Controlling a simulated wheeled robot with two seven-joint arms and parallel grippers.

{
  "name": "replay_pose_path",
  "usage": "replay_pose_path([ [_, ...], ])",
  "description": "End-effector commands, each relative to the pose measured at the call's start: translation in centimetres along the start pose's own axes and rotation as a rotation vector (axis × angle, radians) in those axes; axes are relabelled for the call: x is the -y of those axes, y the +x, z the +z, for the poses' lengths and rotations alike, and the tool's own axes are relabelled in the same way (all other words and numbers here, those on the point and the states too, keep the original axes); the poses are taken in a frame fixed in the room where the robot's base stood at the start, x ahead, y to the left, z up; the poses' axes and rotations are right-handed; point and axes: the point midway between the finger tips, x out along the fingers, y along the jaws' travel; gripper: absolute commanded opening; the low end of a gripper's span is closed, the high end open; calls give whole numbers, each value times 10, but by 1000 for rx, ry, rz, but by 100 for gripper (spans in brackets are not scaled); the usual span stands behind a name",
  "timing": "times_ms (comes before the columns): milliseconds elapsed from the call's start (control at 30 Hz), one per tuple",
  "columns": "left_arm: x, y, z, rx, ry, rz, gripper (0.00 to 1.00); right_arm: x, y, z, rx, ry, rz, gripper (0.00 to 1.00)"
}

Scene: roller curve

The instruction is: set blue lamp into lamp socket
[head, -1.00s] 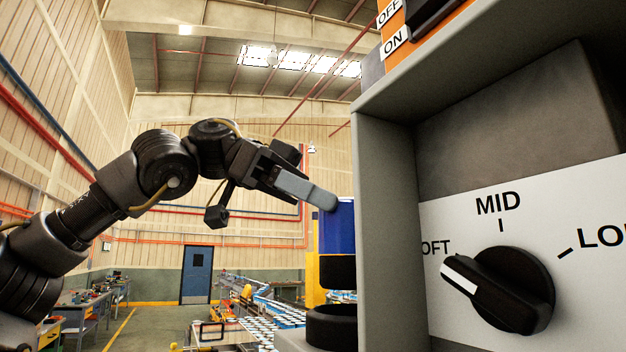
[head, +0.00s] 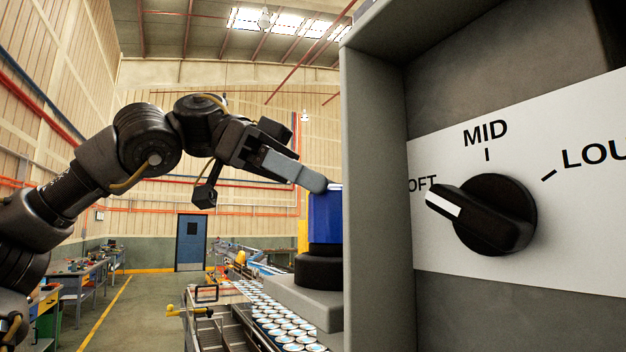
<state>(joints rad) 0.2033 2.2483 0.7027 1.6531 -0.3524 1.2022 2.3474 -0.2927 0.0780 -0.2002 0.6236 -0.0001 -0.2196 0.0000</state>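The blue lamp (head: 325,218) stands upright left of the grey panel housing, whose edge hides its right side. Its dark lower part meets the black ring of the lamp socket (head: 318,274), with no clear gap between them. The socket sits on a grey base block (head: 312,300). My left gripper (head: 316,183) reaches in from the left, with one grey finger against the upper edge of the lamp. It appears shut on the lamp; the other finger is hidden. My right gripper is out of view.
The grey housing (head: 375,200) fills the right side close by, with a black rotary knob (head: 495,215) pointing toward the soft mark. A conveyor carrying several round cans (head: 280,322) runs below. A blue door (head: 191,242) and workbenches are far behind.

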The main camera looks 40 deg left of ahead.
Motion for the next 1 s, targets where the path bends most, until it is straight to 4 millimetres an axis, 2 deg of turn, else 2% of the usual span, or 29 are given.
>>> replay_pose_path([
  [33, 0, 0, 0, 0, 0, 0, 60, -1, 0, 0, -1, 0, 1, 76],
  [167, 0, 0, 0, 0, 0, 0, 75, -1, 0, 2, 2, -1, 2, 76],
  [400, 0, 0, 0, 1, -1, 0, 75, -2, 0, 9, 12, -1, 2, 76],
  [533, 1, -8, 0, -1, -1, -2, 75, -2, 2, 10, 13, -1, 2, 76],
  [1000, 1, -92, 0, -1, -3, -3, 75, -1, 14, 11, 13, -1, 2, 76],
])
